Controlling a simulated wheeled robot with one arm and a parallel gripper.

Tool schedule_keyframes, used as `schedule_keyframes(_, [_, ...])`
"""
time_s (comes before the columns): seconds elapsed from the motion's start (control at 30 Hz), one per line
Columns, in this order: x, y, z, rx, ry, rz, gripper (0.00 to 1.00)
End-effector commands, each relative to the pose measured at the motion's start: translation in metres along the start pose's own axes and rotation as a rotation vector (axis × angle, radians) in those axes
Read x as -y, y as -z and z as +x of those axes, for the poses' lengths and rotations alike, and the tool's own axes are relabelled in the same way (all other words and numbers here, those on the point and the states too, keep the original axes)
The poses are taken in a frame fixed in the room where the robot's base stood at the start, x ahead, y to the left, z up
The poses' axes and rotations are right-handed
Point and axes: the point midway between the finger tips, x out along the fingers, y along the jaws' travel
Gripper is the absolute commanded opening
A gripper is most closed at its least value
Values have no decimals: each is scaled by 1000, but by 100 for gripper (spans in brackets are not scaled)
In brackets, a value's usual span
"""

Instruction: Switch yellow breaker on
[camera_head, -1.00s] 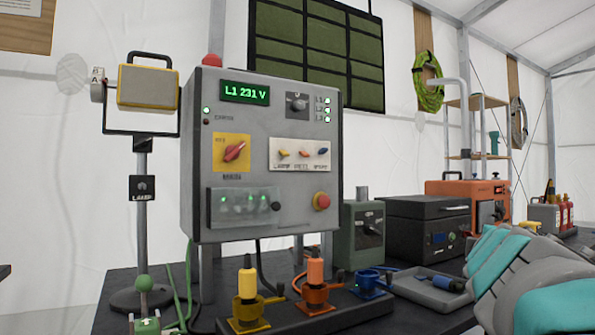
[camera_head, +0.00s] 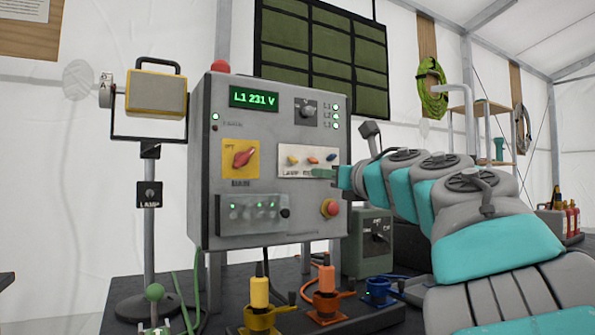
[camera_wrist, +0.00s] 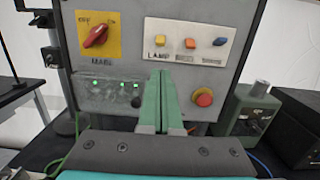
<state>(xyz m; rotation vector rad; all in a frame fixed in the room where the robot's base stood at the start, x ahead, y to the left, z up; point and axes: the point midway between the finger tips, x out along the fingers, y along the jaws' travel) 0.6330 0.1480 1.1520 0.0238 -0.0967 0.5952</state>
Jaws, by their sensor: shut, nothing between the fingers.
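The yellow breaker (camera_head: 292,161) is the left one of three small toggles on a white plate on the grey panel, above the label LAMP. It also shows in the wrist view (camera_wrist: 162,44), where its lever position is hard to tell. The orange breaker (camera_wrist: 190,43) and blue breaker (camera_wrist: 219,41) sit to its right. My gripper (camera_head: 316,173) is shut and empty, with its green fingertips in front of the lower part of the plate. In the wrist view my gripper (camera_wrist: 165,75) points at the panel, with its tips just below the yellow breaker in the picture. Contact cannot be told.
A red main switch (camera_head: 243,158) on a yellow plate is left of the breakers. A red stop button (camera_head: 329,208) sits below them at the right. Yellow and orange plugs (camera_head: 326,280) stand before the panel. A lamp (camera_head: 155,94) stands at the left.

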Motion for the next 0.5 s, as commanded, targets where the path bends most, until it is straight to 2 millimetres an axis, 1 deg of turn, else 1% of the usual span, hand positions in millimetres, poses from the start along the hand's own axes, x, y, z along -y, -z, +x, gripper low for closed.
schedule_keyframes(0.27, [0, -1, 3, 1, 0, 4, 0])
schedule_keyframes(0.37, [0, -1, 11, 0, -2, 4, 0])
schedule_keyframes(0.5, [1, -1, 31, 0, 0, 6, 0])
